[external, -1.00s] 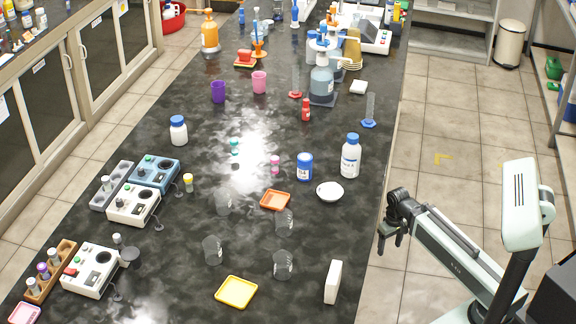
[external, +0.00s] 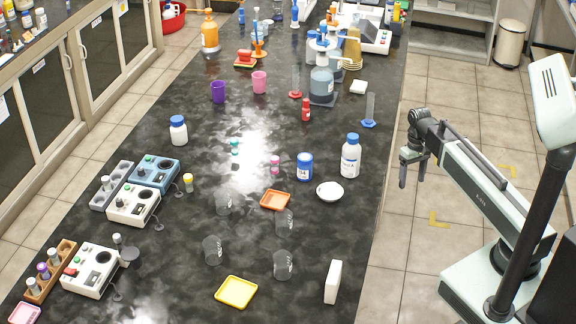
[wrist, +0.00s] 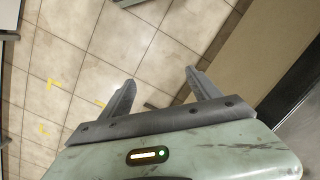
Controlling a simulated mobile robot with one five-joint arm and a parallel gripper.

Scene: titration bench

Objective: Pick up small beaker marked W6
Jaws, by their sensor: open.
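Several small clear glass beakers stand on the dark bench: one (external: 223,203) left of the orange tray, one (external: 284,220) just below that tray, one (external: 212,250) at lower left and one (external: 283,265) at lower right. Their marks are too small to read, so I cannot tell which is W6. My gripper (external: 412,172) hangs beyond the bench's right edge, over the floor, apart from all beakers. In the wrist view my gripper (wrist: 160,88) is open and empty, with floor tiles beyond its fingers and no beaker in view.
An orange tray (external: 275,200), a yellow tray (external: 236,292), a white dish (external: 330,191) and an upright white block (external: 333,282) are near the beakers. A blue-capped bottle (external: 350,156) and a blue jar (external: 305,167) stand behind. White instruments (external: 90,270) line the left side.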

